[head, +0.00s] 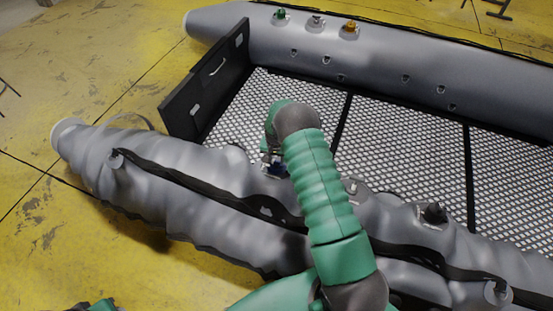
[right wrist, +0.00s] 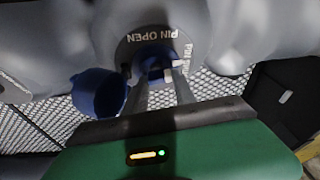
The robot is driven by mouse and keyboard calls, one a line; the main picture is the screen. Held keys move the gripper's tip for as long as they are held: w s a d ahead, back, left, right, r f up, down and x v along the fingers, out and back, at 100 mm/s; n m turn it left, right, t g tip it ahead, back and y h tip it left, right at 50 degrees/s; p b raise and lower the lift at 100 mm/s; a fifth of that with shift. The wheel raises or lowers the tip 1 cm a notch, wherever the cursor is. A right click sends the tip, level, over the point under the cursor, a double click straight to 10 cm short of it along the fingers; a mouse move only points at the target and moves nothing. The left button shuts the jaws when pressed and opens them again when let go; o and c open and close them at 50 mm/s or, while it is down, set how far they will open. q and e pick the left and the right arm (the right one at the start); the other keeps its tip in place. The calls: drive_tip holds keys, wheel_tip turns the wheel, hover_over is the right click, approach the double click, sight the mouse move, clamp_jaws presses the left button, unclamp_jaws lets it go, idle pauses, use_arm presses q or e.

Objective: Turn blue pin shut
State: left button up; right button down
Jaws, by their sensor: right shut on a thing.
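The blue pin (right wrist: 154,66) sits in the round grey valve (right wrist: 130,50) in the right wrist view. The words "PIN OPEN" show on the valve's face, with a second label partly hidden at the right. My right gripper (right wrist: 163,72) is shut on the blue pin, one finger on each side. An open blue cap (right wrist: 97,94) hangs left of the valve. In the head view my right gripper (head: 273,163) reaches down to the near grey tube (head: 215,165); my forearm and wrist hide much of that spot. My left gripper is not in view.
The near tube looks wrinkled and carries a black strap and fittings. The far tube (head: 400,65) is smooth, with green, grey and orange valves (head: 351,27) on top. A black transom board (head: 207,80) stands at the left end of the mesh floor (head: 400,135).

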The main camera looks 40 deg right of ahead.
drive_tip(key=shift+w+m, duration=0.2)
drive_tip(key=shift+m, duration=0.7)
drive_tip(key=shift+g, duration=0.3)
drive_tip(key=c, duration=1)
unclamp_jaws()
drive_tip(key=shift+s, duration=0.1)
drive_tip(key=a+r+p, duration=0.1)
drive_tip(key=r, duration=0.4)
drive_tip(key=s+a+r+p, duration=0.1)
drive_tip(key=r, duration=0.5)
drive_tip(key=a+r+p, duration=0.1)
drive_tip(key=r, duration=0.4)
drive_tip(key=shift+s+r, duration=0.15)
drive_tip(key=shift+d, duration=0.1)
